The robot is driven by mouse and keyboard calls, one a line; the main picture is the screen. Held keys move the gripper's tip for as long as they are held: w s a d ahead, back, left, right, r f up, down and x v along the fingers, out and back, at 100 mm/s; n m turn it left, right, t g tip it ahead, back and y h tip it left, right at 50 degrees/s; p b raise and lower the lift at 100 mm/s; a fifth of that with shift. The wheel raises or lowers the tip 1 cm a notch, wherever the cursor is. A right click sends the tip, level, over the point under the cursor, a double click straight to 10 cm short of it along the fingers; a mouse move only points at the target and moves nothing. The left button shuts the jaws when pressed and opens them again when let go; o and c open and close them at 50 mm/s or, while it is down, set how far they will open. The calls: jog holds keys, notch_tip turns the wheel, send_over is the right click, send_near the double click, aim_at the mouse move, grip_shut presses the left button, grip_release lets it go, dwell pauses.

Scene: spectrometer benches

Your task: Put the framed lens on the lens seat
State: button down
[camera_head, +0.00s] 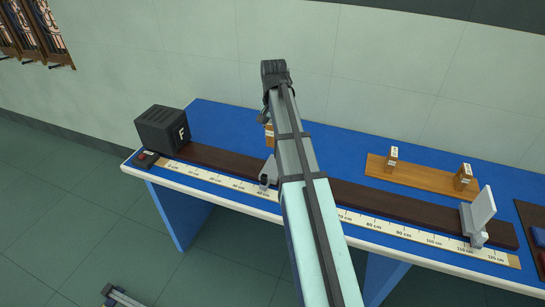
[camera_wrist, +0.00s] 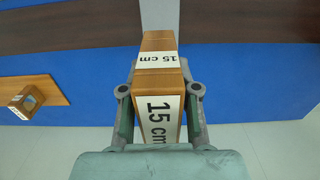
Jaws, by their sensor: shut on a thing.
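My gripper (camera_wrist: 160,95) is shut on a wooden framed lens (camera_wrist: 158,105) marked "15 cm", with one finger on each side of it. In the head view, part of this framed lens (camera_head: 269,135) shows beside my arm, over the back part of the bench; my arm hides the rest and most of the gripper. A grey holder, which looks like the lens seat (camera_head: 266,176), stands at the dark rail (camera_head: 370,200), partly hidden by my arm. The held lens is apart from it. The seat is not clearly visible in the wrist view.
A wooden tray (camera_head: 420,178) holds two other framed blocks (camera_head: 392,156) on the blue bench. A black box marked F (camera_head: 160,130) stands at the left end, with a small switch box (camera_head: 146,158). A white screen (camera_head: 482,209) stands toward the rail's right end.

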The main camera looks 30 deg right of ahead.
notch_tip(320, 180, down, 12)
jog(key=shift+r+p, duration=0.1)
jog(key=shift+p, duration=0.95)
jog(key=c, duration=0.8)
grip_release()
jog(key=shift+f, duration=0.2)
jog(key=shift+c, duration=0.2)
jog(key=shift+r, duration=0.1)
notch_tip(320, 180, up, 12)
jog(key=shift+r+b, duration=0.1)
jog(key=shift+b, duration=1.05)
